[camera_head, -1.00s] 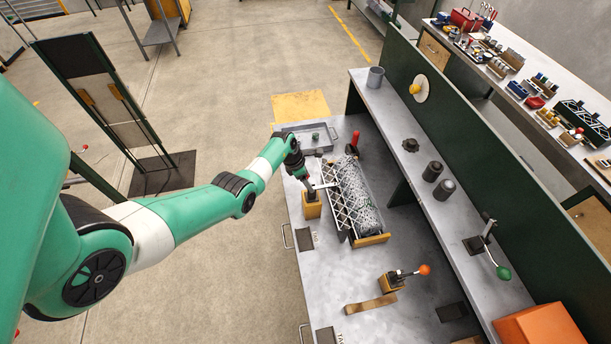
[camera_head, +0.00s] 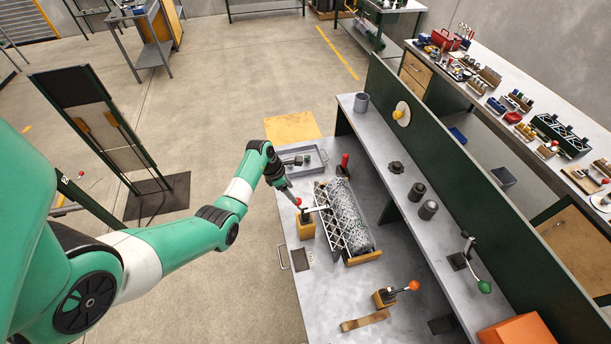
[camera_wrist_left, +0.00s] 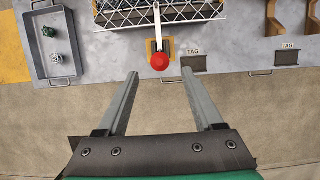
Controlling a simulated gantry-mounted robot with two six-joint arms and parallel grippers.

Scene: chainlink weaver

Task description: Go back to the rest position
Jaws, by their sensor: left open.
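My left gripper (camera_head: 290,195) is open and empty, and its fingers also show in the left wrist view (camera_wrist_left: 160,78). A lever with a red knob (camera_head: 298,202) stands on a yellow block (camera_head: 306,229) at the bench's near edge. In the left wrist view the red knob (camera_wrist_left: 160,61) appears just beyond the fingertips, between them and apart from both. Beside the lever lies a roll of chain-link mesh (camera_head: 352,220) in a frame with a wooden end. My right gripper is in neither view.
A grey tray (camera_head: 318,158) with small parts lies behind the lever. A second lever with an orange knob (camera_head: 413,286) stands nearer on the bench (camera_head: 330,300). A raised shelf (camera_head: 440,238) runs along the right. The floor left of the bench is open.

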